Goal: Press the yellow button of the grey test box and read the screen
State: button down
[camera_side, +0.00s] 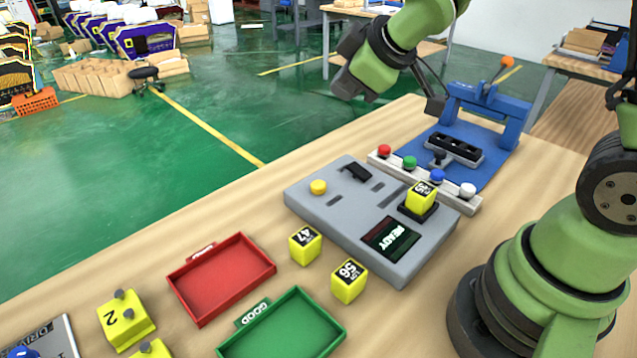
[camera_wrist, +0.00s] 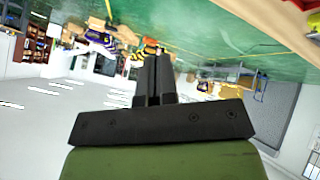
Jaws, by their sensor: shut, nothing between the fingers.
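The grey test box (camera_side: 345,222) lies on the wooden table in the side view. Its round yellow button (camera_side: 318,187) is on the left part of its top. A numbered yellow cube (camera_side: 420,197) sits in a black socket on the box's right part. My gripper (camera_side: 347,86) is in the air above and behind the box, apart from the button. In the wrist view its black fingers (camera_wrist: 154,76) are together and empty, with the hall floor beyond.
Yellow cubes marked 47 (camera_side: 305,245) and 56 (camera_side: 349,280) stand before the box. A red tray (camera_side: 222,277) and a green GOOD tray (camera_side: 283,330) are empty. A button strip (camera_side: 424,178) and blue fixture (camera_side: 487,115) stand behind. Air above the box looks clear.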

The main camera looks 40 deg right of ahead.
aim_at(318, 186)
jog(key=w+a+f+n+y, duration=0.2)
jog(key=w+f+n, duration=0.2)
jog(key=f, duration=0.3)
jog(key=shift+f+n, duration=0.2)
jog(key=shift+n, duration=0.3)
jog(key=shift+f, duration=4.4)
jog(key=shift+f, duration=0.1)
jog(key=shift+f, duration=0.3)
jog(key=shift+f, duration=0.5)
jog(key=shift+r, duration=0.9)
